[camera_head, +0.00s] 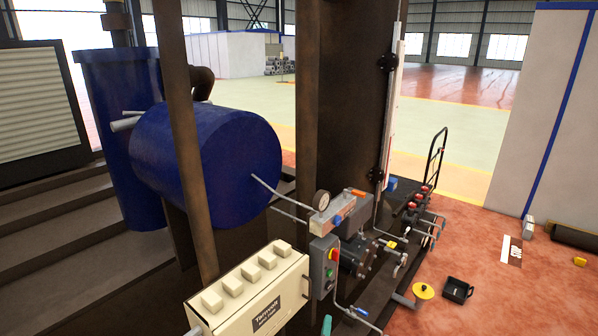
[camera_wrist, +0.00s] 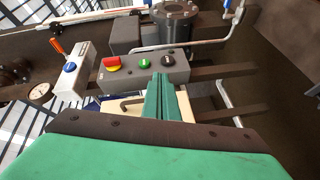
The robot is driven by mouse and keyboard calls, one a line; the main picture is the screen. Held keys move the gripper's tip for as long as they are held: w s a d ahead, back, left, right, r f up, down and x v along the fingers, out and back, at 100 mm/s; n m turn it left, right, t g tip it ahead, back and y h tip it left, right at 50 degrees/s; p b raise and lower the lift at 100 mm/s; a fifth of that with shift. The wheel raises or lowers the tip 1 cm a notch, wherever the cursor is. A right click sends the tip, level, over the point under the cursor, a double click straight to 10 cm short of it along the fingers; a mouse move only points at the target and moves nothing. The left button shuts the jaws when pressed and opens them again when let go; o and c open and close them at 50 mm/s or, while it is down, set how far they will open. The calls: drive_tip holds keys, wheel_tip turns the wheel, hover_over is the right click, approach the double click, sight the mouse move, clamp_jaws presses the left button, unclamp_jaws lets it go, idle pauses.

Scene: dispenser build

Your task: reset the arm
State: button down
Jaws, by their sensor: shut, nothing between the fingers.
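My gripper (camera_wrist: 160,95) shows in the wrist view with its two green fingers pressed together and nothing between them. The fingers point towards a grey control box (camera_wrist: 178,72) with a red and yellow switch, a green button and a black button. Whether the fingertips touch the box I cannot tell. The same control box (camera_head: 322,268) stands at the lower middle of the head view. A small teal piece at the bottom edge there may be part of my gripper. The rest of my arm is not clearly visible.
A cream box (camera_head: 265,290) stands left of the control box, below a blue tank (camera_head: 200,160) and brown posts. A pressure gauge (camera_head: 322,200), pipes and valves crowd the skid. A black tray (camera_head: 457,290) and yellow reel (camera_head: 424,291) lie on the red floor, largely clear at right.

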drive_tip(key=s+a+f+m+g+y, duration=0.1)
drive_tip(key=s+a+f+m, duration=0.15)
drive_tip(key=s+a, duration=0.45)
drive_tip(key=s+a+f+m+y, duration=0.15)
drive_tip(key=s+a+f, duration=0.3)
drive_tip(key=s, duration=0.55)
drive_tip(key=s+a+r+m+y, duration=0.1)
drive_tip(key=s+a+m, duration=0.1)
drive_tip(key=s, duration=0.6)
drive_tip(key=s+a+m, duration=0.2)
drive_tip(key=s+a, duration=0.1)
drive_tip(key=s, duration=0.6)
drive_tip(key=s+d+r+m, duration=0.1)
drive_tip(key=s+r, duration=0.3)
drive_tip(key=s, duration=0.3)
drive_tip(key=s+d+r+m, duration=0.1)
drive_tip(key=s+r, duration=0.3)
drive_tip(key=s, duration=0.4)
drive_tip(key=s+d+r+m, duration=0.2)
drive_tip(key=s+d+r, duration=0.2)
drive_tip(key=s+r, duration=0.5)
drive_tip(key=shift+s+r+m, duration=0.2)
drive_tip(key=shift+r+m, duration=0.1)
drive_tip(key=shift+r, duration=1.4)
drive_tip(key=shift+d, duration=0.1)
